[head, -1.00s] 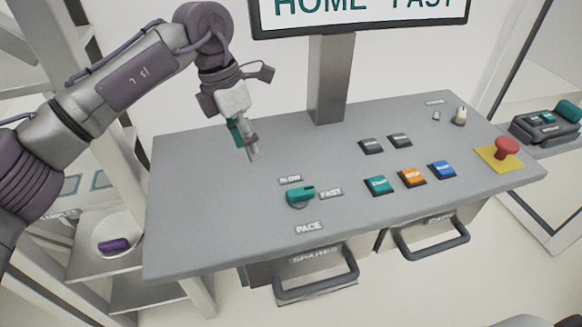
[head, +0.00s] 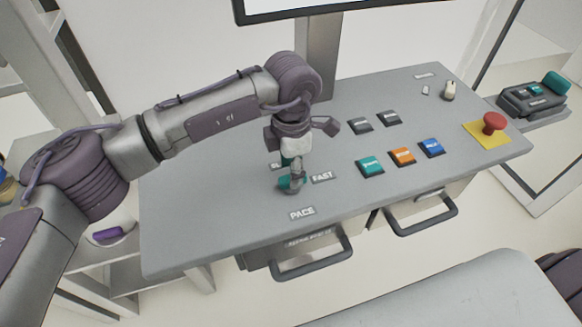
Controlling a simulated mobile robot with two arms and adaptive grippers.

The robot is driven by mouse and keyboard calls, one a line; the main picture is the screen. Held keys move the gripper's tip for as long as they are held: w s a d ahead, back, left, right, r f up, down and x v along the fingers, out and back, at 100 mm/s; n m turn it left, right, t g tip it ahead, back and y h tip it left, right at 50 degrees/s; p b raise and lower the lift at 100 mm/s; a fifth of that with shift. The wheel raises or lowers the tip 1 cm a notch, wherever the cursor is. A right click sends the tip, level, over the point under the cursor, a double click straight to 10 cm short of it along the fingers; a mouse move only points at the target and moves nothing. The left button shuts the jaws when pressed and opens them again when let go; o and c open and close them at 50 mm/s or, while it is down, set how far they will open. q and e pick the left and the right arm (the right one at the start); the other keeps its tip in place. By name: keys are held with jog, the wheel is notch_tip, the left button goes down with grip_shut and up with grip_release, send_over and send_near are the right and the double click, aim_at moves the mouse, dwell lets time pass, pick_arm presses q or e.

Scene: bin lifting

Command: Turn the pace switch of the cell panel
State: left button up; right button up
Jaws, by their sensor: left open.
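The pace switch (head: 286,184) is a teal knob on the grey cell panel (head: 210,215), left of the middle. The PACE label (head: 302,213) lies in front of it and the FAST label (head: 322,177) to its right. The SLOW label (head: 275,166) behind it is mostly hidden by my gripper. My left gripper (head: 295,186) points down right at the knob and covers part of it. It is open; I cannot tell whether its fingers touch the knob. My right gripper is not in view.
Teal, orange (head: 402,157) and blue buttons sit right of the switch, with two dark buttons behind. A red emergency stop (head: 493,123) is at the right end. Drawer handles (head: 300,262) jut from the panel's front. A screen post (head: 318,60) stands behind.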

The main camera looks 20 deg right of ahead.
pick_arm(q)
jog(key=shift+f, duration=1.25)
jog(key=shift+c, duration=0.8)
grip_shut()
